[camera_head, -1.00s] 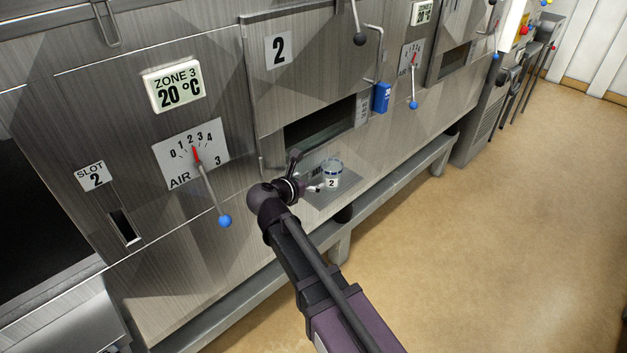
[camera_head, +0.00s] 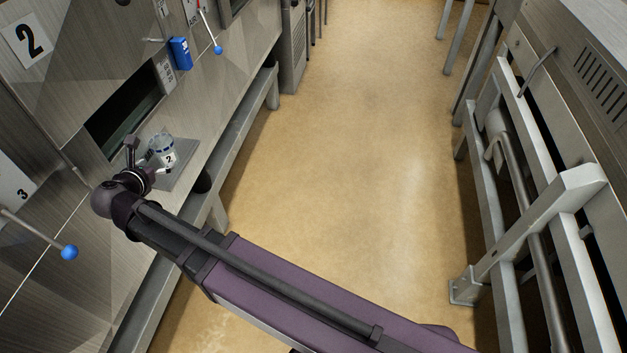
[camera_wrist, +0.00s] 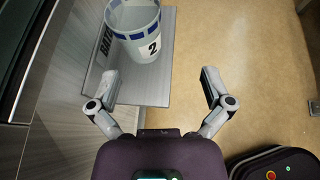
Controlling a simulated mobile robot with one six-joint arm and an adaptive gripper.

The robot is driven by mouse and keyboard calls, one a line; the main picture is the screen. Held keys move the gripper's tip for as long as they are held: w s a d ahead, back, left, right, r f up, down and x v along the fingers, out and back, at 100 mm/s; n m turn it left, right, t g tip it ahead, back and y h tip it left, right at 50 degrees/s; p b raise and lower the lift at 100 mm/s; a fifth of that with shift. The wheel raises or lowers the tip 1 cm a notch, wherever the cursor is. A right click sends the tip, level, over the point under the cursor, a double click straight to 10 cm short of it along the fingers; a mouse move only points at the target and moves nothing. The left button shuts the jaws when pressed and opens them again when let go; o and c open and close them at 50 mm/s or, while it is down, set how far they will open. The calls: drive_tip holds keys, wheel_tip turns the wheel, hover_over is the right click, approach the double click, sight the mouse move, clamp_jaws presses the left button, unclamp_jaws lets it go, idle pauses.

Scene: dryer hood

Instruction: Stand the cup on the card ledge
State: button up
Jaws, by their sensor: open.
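The cup (camera_head: 162,150) is clear with a blue band and a label reading 2. It stands upright on a small grey metal ledge (camera_head: 180,172) below a dark opening in the machine front. In the wrist view the cup (camera_wrist: 140,45) stands on the ledge (camera_wrist: 155,92), ahead and to the left of the fingers. My gripper (camera_wrist: 160,82) is open and empty, its fingers wide apart. The cup is beyond the left fingertip, not between the fingers. In the head view my gripper (camera_head: 141,160) is right beside the cup. Part of a word on the ledge shows behind the cup.
A blue box (camera_head: 180,53) hangs on the machine front above the ledge. A lever with a blue ball (camera_head: 68,252) sticks out at lower left. The floor aisle (camera_head: 340,130) is clear. A metal rail frame (camera_head: 540,220) stands along the right.

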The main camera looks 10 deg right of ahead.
drive_tip(key=w+d+f+m+g+h, duration=0.1)
drive_tip(key=d+f+m+g, duration=0.3)
drive_tip(key=d+m, duration=0.65)
drive_tip(key=w+d+f+m+g, duration=0.1)
drive_tip(key=d+f+m+g, duration=0.3)
drive_tip(key=d, duration=1.1)
drive_tip(key=s+d+f+m+g+y, duration=0.1)
drive_tip(key=s+d+m, duration=0.3)
drive_tip(key=d+m, duration=0.5)
drive_tip(key=s+d+f+m+g+y, duration=0.1)
drive_tip(key=s+d+m+g+y, duration=0.2)
drive_tip(key=d+m, duration=0.6)
drive_tip(key=shift+s+d+f+g, duration=0.15)
drive_tip(key=shift+s+f+g, duration=0.2)
drive_tip(key=shift+s, duration=0.5)
drive_tip(key=c, duration=0.5)
drive_tip(key=shift+c, duration=0.5)
